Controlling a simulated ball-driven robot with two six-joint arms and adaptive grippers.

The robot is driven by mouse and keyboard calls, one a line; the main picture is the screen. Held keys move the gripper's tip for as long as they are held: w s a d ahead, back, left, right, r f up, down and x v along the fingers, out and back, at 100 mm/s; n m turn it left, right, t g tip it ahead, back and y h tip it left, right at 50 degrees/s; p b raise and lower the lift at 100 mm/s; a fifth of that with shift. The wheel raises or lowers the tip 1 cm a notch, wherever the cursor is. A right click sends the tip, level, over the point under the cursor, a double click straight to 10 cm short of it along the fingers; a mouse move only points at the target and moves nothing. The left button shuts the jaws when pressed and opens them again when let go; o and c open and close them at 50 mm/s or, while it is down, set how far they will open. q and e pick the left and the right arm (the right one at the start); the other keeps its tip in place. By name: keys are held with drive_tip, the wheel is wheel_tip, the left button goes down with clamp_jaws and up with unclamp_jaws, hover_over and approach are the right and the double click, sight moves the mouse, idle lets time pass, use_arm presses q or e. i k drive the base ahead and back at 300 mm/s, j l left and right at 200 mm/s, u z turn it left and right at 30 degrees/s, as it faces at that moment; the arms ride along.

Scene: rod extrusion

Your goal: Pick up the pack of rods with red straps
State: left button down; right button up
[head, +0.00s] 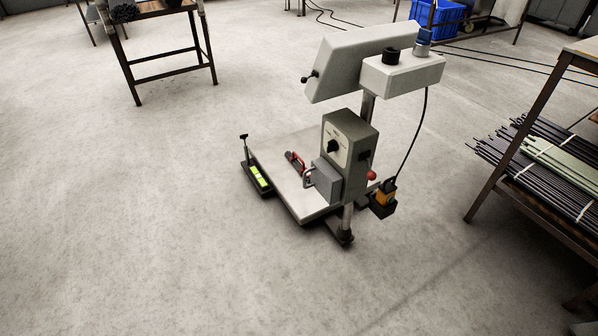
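Bundles of long rods lie on a metal rack at the right edge. Dark rods (510,171) lie at the front, with pale greenish rods (562,158) among them. The straps that I can make out on them look whitish. I see no red straps in this view. The bundles run out of the picture at the right, so part of them is hidden. Neither of my grippers is in view.
A grey machine (347,150) on a flat base stands mid-floor, with a cable hanging at its right. A table (170,55) stands at the back left. A blue crate (437,18) is at the back right. The foreground floor is clear.

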sight(293, 157)
drive_tip(key=i+j+z, duration=0.15)
drive_tip(key=i+j, duration=0.2)
drive_tip(key=i, duration=0.15)
drive_tip(key=i+j+z, duration=0.15)
drive_tip(key=i+j, duration=0.2)
drive_tip(key=i, duration=0.15)
drive_tip(key=i+j+z, duration=0.15)
drive_tip(key=i+j, duration=0.3)
drive_tip(key=i+j+z, duration=0.1)
drive_tip(key=i+j, duration=0.35)
drive_tip(key=i+j+z, duration=0.15)
drive_tip(key=i+j, duration=0.25)
drive_tip(key=j, duration=0.2)
drive_tip(key=i+j+z, duration=0.15)
drive_tip(key=i+j, duration=0.25)
drive_tip(key=j, duration=0.2)
